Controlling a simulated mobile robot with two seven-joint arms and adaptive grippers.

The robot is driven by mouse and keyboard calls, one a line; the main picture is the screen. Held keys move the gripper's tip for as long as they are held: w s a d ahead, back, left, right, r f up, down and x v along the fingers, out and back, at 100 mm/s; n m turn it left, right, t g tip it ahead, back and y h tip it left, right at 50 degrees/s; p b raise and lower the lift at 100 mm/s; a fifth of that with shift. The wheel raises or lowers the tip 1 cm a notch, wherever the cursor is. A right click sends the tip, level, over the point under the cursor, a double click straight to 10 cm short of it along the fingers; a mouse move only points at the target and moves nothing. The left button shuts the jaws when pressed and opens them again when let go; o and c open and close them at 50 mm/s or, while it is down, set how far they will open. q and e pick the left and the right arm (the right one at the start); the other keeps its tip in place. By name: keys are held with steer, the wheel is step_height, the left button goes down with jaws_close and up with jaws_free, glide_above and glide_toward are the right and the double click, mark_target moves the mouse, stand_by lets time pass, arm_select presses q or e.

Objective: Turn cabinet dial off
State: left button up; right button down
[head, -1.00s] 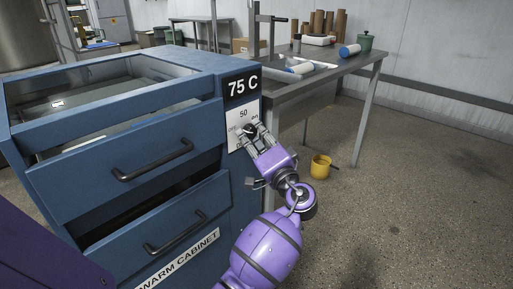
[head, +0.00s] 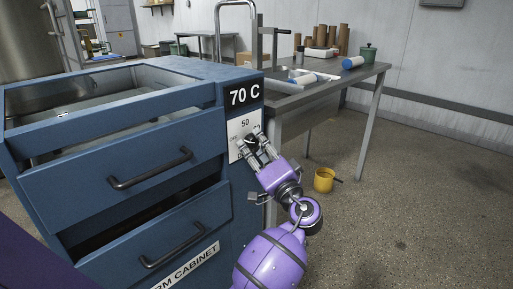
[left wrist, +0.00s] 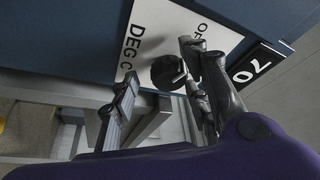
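The blue warm cabinet (head: 226,195) stands at the left in the head view. Its black display (head: 244,94) reads 70 C. Below that is a white dial plate (head: 243,124) marked with 50 and OFF. The black dial (head: 250,141) is partly hidden by my left gripper (head: 260,148), which is at the plate. In the left wrist view the round dial (left wrist: 168,72) shows between the spread fingers of my left gripper (left wrist: 162,90), closer to the right-hand finger. I see a gap on the other side. My right gripper is not in view.
Two cabinet drawers with dark handles (head: 150,168) stick out at the left. A grey metal table (head: 320,88) with bottles and brown rolls stands behind the cabinet. A yellow pot (head: 324,180) is on the floor. The floor at the right is clear.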

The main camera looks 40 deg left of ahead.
arm_select(q)
steer(key=shift+s+a, duration=0.1)
steer(key=shift+s, duration=0.05)
steer(key=v, duration=1.2)
stand_by(0.3)
